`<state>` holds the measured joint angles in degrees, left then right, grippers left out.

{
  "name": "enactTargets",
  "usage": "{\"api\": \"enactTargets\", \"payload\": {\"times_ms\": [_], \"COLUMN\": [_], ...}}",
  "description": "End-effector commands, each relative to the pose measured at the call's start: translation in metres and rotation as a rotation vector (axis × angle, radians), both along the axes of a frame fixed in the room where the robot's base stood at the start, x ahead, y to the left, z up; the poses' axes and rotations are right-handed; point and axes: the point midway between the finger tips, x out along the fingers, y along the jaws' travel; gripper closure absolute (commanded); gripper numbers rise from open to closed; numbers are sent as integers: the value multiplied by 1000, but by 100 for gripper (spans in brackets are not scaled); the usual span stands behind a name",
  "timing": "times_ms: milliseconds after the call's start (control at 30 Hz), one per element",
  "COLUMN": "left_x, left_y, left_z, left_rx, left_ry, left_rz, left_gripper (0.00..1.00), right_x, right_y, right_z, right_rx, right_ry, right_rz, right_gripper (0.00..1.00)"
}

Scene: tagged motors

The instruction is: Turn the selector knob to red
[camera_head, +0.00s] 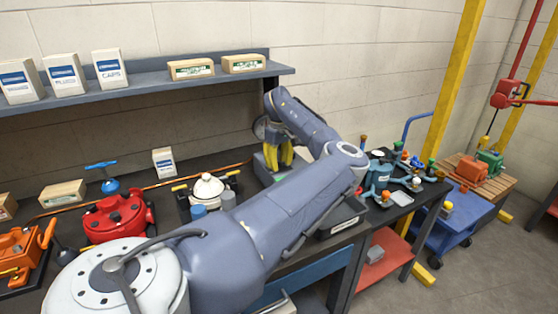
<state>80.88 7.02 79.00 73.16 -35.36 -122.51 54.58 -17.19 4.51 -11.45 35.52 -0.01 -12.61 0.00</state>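My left arm reaches across the bench and folds back, so its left gripper (279,164) points down with yellow fingers. The fingers are over a grey box (264,174) at the back of the bench, at or just above its top. I cannot make out a selector knob or any red mark on this box; the fingers and my arm cover part of it. The gap between the fingertips is too small to judge, and no held thing shows. My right gripper is not in view.
A red round housing (117,218), an orange device (22,252) and a white-domed unit (207,187) stand left on the bench. A shelf (150,82) with boxes runs above. A side table (405,207) with several teal fittings stands right. My arm blocks the bench's middle.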

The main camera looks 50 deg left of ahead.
Motion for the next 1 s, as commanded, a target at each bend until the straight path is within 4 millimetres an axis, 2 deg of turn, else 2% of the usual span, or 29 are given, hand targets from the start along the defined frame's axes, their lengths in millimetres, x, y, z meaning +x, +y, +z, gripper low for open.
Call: {"api": "enactTargets", "payload": {"times_ms": [33, 267, 567, 1000], "left_x": [0, 0, 0, 1], "left_y": [0, 0, 0, 0], "left_z": [0, 0, 0, 0], "left_rx": [0, 0, 0, 0], "left_ry": [0, 0, 0, 0], "left_rz": [0, 0, -15, -236], "left_gripper": [73, 100, 100, 100], "right_x": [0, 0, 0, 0], "right_y": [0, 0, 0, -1], "right_z": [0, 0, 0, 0], "right_rx": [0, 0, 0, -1], "right_ry": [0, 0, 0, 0], "right_rz": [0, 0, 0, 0], "right_gripper": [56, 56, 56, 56]}}
